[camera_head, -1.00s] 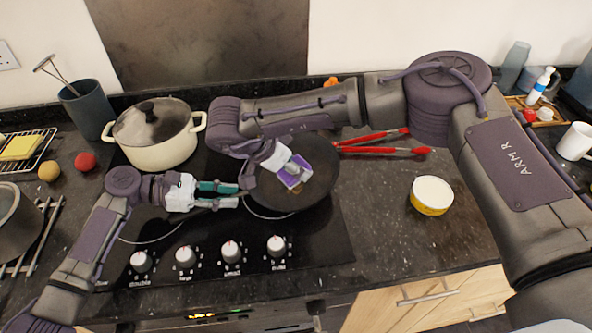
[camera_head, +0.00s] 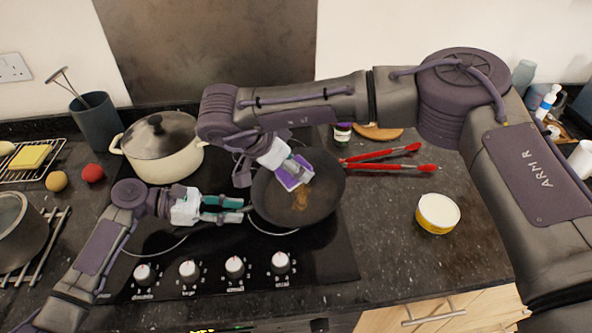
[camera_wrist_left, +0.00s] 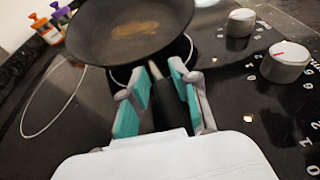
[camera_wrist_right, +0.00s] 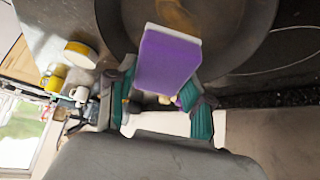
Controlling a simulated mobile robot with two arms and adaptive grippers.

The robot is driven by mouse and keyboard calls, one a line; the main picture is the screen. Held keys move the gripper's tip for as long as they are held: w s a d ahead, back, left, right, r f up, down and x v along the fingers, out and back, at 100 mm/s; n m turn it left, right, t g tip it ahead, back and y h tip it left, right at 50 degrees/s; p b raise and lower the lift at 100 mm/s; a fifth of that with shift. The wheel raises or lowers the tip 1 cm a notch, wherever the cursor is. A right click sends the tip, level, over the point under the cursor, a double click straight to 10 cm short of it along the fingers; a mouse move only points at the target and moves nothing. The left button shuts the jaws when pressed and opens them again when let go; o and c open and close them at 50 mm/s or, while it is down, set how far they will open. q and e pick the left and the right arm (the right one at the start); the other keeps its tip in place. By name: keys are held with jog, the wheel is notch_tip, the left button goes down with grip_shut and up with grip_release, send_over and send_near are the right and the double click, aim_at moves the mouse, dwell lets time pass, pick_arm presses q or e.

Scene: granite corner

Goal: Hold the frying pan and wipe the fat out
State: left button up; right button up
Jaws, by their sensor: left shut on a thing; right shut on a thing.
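The dark frying pan (camera_head: 328,190) sits on the black hob. A brown fat smear (camera_head: 301,199) shows on its floor, also in the left wrist view (camera_wrist_left: 135,30). My left gripper (camera_head: 242,209) is shut on the pan's black handle (camera_wrist_left: 160,105), left of the pan. My right gripper (camera_head: 287,169) is shut on a purple sponge with a pale face (camera_wrist_right: 166,60). The sponge (camera_head: 293,172) is over the pan's inside, just behind the smear; I cannot tell whether it touches the pan floor.
A cream lidded pot (camera_head: 165,160) stands behind my left arm. Red tongs (camera_head: 390,166) and a yellow-white tub (camera_head: 437,213) lie right of the pan. Hob knobs (camera_head: 235,266) line the front. The counter between tub and hob is clear.

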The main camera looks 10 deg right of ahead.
dwell(0.7)
send_near(311, 194)
jog(key=shift+w+d+r+x, duration=0.15)
jog(key=shift+x, duration=1.05)
jog(key=shift+w+d+r+x, duration=0.1)
jog(key=shift+w+x, duration=0.05)
jog(key=shift+x, duration=1)
jog(key=shift+w+d+f, duration=0.1)
jog(key=shift+d+f, duration=0.15)
jog(key=shift+f, duration=0.7)
jog(key=shift+w, duration=0.1)
jog(key=shift+w+a, duration=0.35)
jog(key=shift+w, duration=0.4)
jog(key=shift+w+a, duration=0.35)
jog(key=shift+w, duration=0.45)
jog(key=shift+f, duration=0.15)
jog(key=shift+s+d, duration=0.15)
jog(key=shift+s, duration=0.15)
jog(key=shift+s+d, duration=0.25)
jog(key=shift+s, duration=0.5)
jog(key=shift+s+d, duration=0.3)
jog(key=shift+s, duration=0.4)
